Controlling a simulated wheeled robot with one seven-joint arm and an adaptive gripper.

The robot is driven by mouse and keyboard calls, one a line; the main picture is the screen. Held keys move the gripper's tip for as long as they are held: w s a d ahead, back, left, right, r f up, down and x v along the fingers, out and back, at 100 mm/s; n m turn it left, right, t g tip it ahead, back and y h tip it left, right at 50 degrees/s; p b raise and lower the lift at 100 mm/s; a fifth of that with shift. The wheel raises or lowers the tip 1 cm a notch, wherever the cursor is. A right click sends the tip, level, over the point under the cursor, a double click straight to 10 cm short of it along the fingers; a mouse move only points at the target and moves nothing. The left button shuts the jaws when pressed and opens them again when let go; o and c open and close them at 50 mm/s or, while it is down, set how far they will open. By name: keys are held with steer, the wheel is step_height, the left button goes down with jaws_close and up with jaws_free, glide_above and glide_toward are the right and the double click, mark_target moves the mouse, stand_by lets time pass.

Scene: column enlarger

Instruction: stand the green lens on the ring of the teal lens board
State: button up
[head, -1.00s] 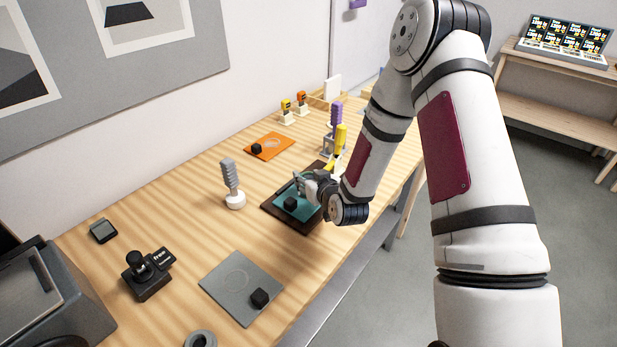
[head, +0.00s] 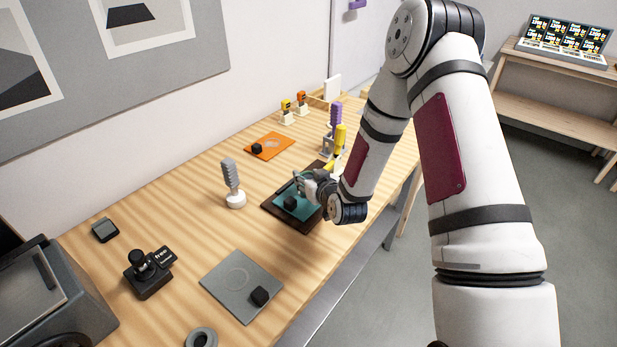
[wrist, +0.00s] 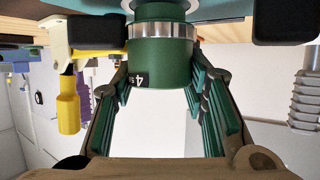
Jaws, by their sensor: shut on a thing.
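The green lens (wrist: 160,62) fills the middle of the wrist view, with a silver band and a small dark label. My gripper (wrist: 162,82) is shut on it, one finger on each side. The wrist view is upside down, with the teal lens board (wrist: 90,8) along its top edge. The lens end meets a pale round rim at the board; I cannot tell whether it rests there. In the head view the teal board (head: 306,209) lies on a dark base, and my gripper (head: 306,184) is over it. My gripper hides the lens and ring there.
A black block (head: 290,202) sits on the teal board. A grey ribbed post on a white base (head: 235,200) stands to its left. A grey board (head: 228,292) lies nearer, an orange board (head: 272,143) farther. Yellow (head: 341,138) and purple (head: 336,115) handles stand behind my gripper.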

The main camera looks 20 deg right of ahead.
steer(key=shift+f, duration=0.2)
stand_by(0.6)
steer(key=o, duration=1.4)
steer(key=shift+s, duration=0.15)
steer(key=shift+p+v, duration=2.85)
steer(key=shift+v, duration=1.05)
steer(key=shift+r, duration=0.1)
